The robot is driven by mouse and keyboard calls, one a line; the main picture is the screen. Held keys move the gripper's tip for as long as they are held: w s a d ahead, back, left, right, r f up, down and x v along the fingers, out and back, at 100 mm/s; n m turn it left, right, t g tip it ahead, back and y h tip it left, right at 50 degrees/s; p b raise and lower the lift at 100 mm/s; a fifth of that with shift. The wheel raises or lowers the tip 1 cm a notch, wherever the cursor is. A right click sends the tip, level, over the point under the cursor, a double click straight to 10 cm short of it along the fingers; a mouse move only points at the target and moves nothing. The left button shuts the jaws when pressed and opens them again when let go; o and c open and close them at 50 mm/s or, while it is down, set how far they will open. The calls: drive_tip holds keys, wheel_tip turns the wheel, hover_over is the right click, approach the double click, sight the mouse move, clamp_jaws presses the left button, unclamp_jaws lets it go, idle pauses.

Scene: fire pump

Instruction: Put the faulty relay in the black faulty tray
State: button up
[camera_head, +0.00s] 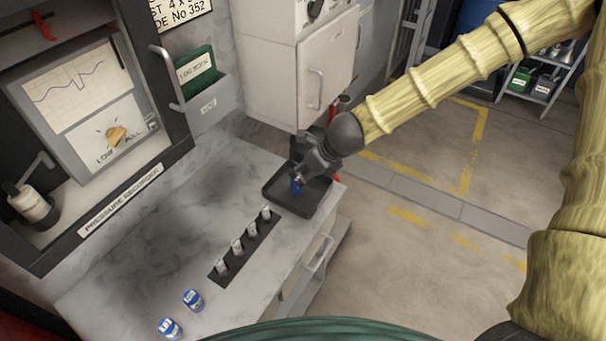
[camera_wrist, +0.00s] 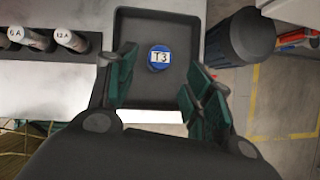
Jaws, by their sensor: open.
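A blue relay with a white T3 label (camera_wrist: 160,58) sits inside the black tray (camera_wrist: 178,28), label up. In the head view the tray (camera_head: 300,208) is at the far right end of the grey bench, with a bit of the blue relay (camera_head: 297,187) showing under my gripper (camera_head: 300,178). In the wrist view my gripper (camera_wrist: 163,90) is open, with its green-padded fingers apart on either side of the relay and not touching it. Two other blue-and-white relays (camera_head: 193,299) (camera_head: 170,328) stand at the bench's near end.
A black strip holding several white fuses (camera_head: 238,245) lies between the tray and the two relays. A dark bin (camera_wrist: 245,38) stands beyond the tray's right side in the wrist view. A pressure recorder cabinet (camera_head: 90,110) is at the left. The bench's left middle is clear.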

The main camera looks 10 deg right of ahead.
drive_tip(key=v, duration=0.6)
idle(0.5)
